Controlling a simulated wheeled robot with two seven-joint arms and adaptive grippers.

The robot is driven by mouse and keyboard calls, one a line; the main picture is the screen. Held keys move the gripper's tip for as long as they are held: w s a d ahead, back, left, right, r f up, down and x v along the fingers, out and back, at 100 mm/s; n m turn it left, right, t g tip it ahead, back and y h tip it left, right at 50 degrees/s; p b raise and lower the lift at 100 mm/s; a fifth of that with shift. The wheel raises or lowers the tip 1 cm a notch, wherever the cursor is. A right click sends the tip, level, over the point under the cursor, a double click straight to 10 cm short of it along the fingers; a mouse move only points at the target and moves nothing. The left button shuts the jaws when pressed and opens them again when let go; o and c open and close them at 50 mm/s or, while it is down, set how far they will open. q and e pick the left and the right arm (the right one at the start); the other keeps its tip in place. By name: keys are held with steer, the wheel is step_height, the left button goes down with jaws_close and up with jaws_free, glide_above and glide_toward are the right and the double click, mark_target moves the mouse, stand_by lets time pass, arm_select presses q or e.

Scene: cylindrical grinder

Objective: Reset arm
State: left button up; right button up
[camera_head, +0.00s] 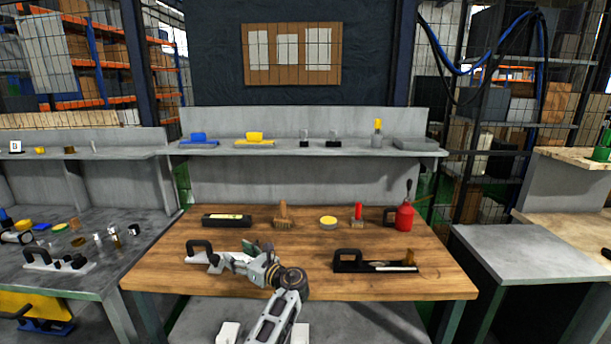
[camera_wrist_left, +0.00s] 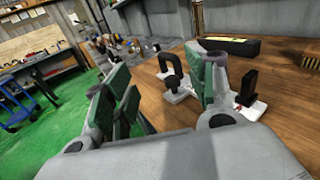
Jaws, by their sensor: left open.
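My left gripper (camera_head: 250,256) is over the front left part of the wooden table (camera_head: 320,285). In the left wrist view its green-padded fingers (camera_wrist_left: 160,88) stand wide apart with nothing held between them. A tool with a black handle on a pale base (camera_head: 198,250) lies on the table to the left of the gripper and is partly hidden by it. In the left wrist view that black handle (camera_wrist_left: 172,68) shows beyond the gap between the fingers. My right gripper is in neither view.
On the table are a black box (camera_head: 227,220), a brush (camera_head: 283,214), a yellow tin (camera_head: 328,223), a red-handled brush (camera_head: 357,214), a red oil can (camera_head: 404,217) and a black-handled tool (camera_head: 375,264). A grey shelf (camera_head: 350,151) runs behind.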

arm_select(q)
steer(key=s+a+f+n+g+h, duration=0.25)
steer(key=s+f+n, duration=0.35)
steer(key=s+f, duration=0.3)
steer(key=s+a+f+n+g+h, duration=0.2)
steer(key=s+a+f+n+h, duration=0.3)
steer(key=s+f, duration=0.45)
steer(key=s+d+r+n+g+h, duration=0.1)
steer(key=s+d+n+h, duration=0.4)
steer(key=s, duration=0.6)
steer(key=s+d+n+g+h, duration=0.1)
steer(key=s+n+h, duration=0.1)
steer(key=s+n, duration=0.7)
steer(key=s+a+f+m+g, duration=0.1)
steer(key=s+f, duration=0.1)
steer(key=f, duration=1.5)
steer(key=s+a+f+m+g, duration=0.1)
steer(key=s+f+m, duration=0.1)
steer(key=f, duration=1.5)
steer(key=s+a+f, duration=0.3)
steer(key=s+f, duration=0.6)
steer(key=s, duration=0.1)
steer(key=s+a+f, duration=0.3)
steer(key=s+f, duration=0.6)
steer(key=s, duration=0.2)
steer(key=shift+a+f, duration=0.4)
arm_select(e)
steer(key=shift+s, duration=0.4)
